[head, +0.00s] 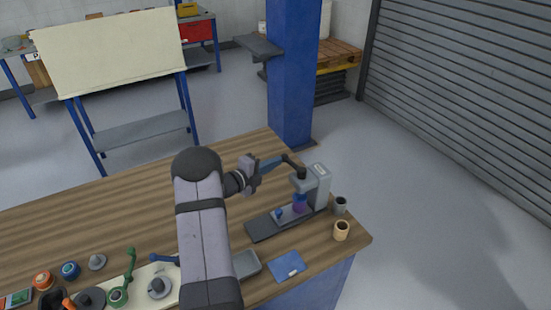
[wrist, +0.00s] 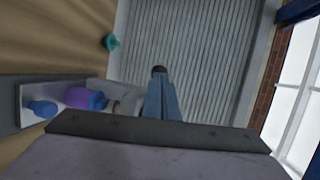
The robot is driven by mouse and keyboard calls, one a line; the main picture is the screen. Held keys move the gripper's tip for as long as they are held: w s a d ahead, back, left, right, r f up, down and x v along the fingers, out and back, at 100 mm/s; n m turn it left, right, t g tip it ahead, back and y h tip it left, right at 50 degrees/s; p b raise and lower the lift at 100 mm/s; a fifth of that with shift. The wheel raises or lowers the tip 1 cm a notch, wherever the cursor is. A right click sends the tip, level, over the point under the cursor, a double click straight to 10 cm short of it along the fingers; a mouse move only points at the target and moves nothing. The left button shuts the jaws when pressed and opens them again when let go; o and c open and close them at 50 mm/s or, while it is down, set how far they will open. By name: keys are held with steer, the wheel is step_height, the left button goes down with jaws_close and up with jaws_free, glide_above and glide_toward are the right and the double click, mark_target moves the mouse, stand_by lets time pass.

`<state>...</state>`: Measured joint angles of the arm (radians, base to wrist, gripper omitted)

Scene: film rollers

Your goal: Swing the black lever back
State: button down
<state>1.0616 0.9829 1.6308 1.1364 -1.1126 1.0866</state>
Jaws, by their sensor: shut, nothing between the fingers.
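A grey press-like stand (head: 319,186) is at the right end of the wooden table. Its black lever (head: 293,164) sticks out from the top of the head towards the upper left. My gripper (head: 281,160) is shut with nothing between its blue fingers, and its tips are at the outer end of the lever. In the wrist view a black round end (wrist: 159,70) shows right at the fingertips; I cannot tell whether they touch. Under the press head is a purple roller (head: 299,206), with a blue piece (head: 279,213) beside it on the dark base (head: 262,227).
A dark cup (head: 340,205) and a tan cup (head: 341,230) stand right of the press. A blue mat (head: 287,266) and a grey tray (head: 246,264) lie in front. Several coloured parts, including a green one (head: 119,296), are at the front left. The table's back left is clear.

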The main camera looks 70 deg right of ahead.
steer(key=shift+s+d+f, duration=0.1)
steer(key=shift+s+d, duration=0.1)
steer(key=shift+d, duration=0.15)
